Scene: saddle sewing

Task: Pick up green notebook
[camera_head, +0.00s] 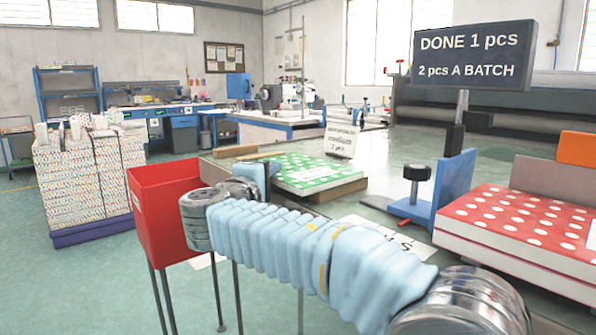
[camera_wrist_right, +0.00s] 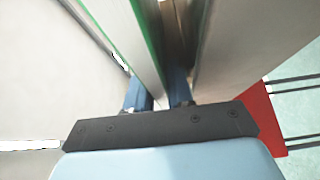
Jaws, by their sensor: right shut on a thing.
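The green notebook (camera_head: 318,172) with white dots lies flat on top of a stack in the middle of the head view. My right arm reaches in from the lower right, and its gripper (camera_head: 268,172) is at the near left edge of the green notebook. In the right wrist view the blue fingers of my right gripper (camera_wrist_right: 160,92) are close together at the green-edged notebook (camera_wrist_right: 138,42). The gripper is shut on the edge of the green notebook. The fingertips are mostly hidden in the head view. My left gripper is not in view.
A red bin (camera_head: 163,215) on thin legs stands left of the stack. Red dotted notebooks (camera_head: 522,222) lie at the right, beside a blue bracket (camera_head: 452,185). A dark sign (camera_head: 470,55) reads "DONE 1 pcs, 2 pcs A BATCH". A loaded pallet (camera_head: 95,228) stands at the left.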

